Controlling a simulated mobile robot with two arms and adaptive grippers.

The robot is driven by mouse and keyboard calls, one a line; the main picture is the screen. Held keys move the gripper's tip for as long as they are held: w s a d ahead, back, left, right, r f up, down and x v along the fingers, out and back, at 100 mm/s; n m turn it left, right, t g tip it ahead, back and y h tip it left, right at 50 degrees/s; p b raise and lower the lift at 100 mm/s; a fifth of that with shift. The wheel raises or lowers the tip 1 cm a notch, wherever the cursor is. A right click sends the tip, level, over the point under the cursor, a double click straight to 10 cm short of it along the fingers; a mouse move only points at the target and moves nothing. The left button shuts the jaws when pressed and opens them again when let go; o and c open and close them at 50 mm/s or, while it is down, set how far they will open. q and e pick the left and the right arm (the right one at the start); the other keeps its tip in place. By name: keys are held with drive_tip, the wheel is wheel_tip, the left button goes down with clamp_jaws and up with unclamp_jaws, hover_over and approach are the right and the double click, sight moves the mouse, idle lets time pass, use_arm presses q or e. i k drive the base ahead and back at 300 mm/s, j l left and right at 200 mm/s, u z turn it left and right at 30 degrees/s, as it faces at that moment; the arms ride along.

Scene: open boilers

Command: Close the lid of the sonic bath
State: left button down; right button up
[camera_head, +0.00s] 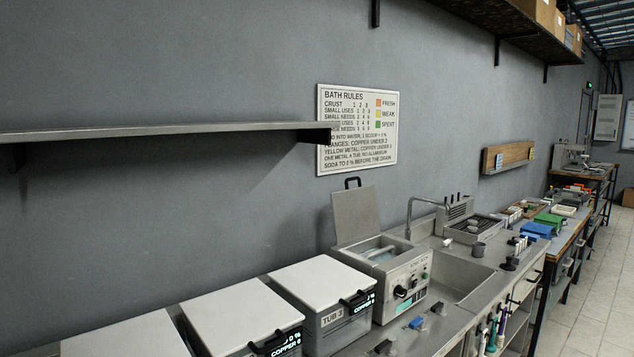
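The sonic bath (385,268) is a grey metal box on the counter with a dark knob and small controls on its front. Its lid (356,213) stands raised and tilted back at the rear, near the wall, with a black handle on its top edge. The bath's opening shows below the lid, with pale blue inside. Neither of my grippers shows in the head view.
Lidded tubs, including TUB 3 (322,280), stand left of the bath. A sink (455,275) with a curved faucet (422,208) lies to its right. Small dark and blue items sit along the counter's front edge. A wall shelf (160,133) hangs above the tubs.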

sight(355, 213)
drive_tip(key=i+l+u, duration=0.15)
drive_tip(key=l+u, duration=0.15)
drive_tip(key=i+l+u, duration=0.1)
drive_tip(key=l+u, duration=0.45)
drive_tip(key=i+l, duration=0.05)
